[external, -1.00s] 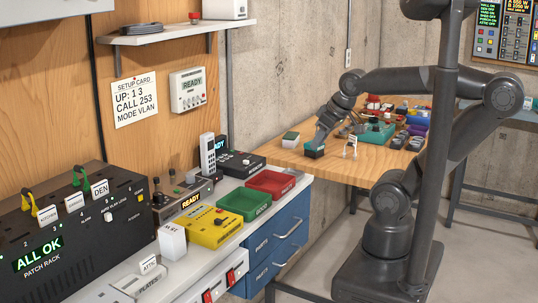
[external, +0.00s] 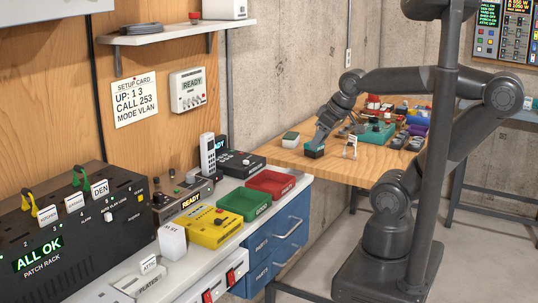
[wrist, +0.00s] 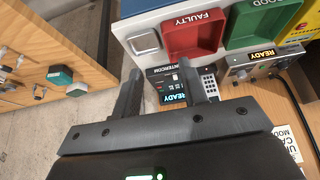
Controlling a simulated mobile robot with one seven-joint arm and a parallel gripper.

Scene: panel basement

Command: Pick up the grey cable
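A dark grey coiled cable (external: 150,28) lies on the white wall shelf (external: 185,36) at the upper left of the external view. It does not show in the wrist view. My gripper (wrist: 159,75) is open and empty in the wrist view, with its two fingers spread apart and the intercom box beyond them. In the external view the end of my arm (external: 326,122) is low over the wooden table, far to the right of the shelf and below it. The fingers are too small to make out there.
The wooden table (external: 345,174) holds several small objects. The white bench has a red tray (external: 271,183), a green tray (external: 243,203), a yellow device (external: 213,228) and the intercom (wrist: 178,88). A small red-topped item (external: 195,17) and a white box (external: 232,9) share the shelf.

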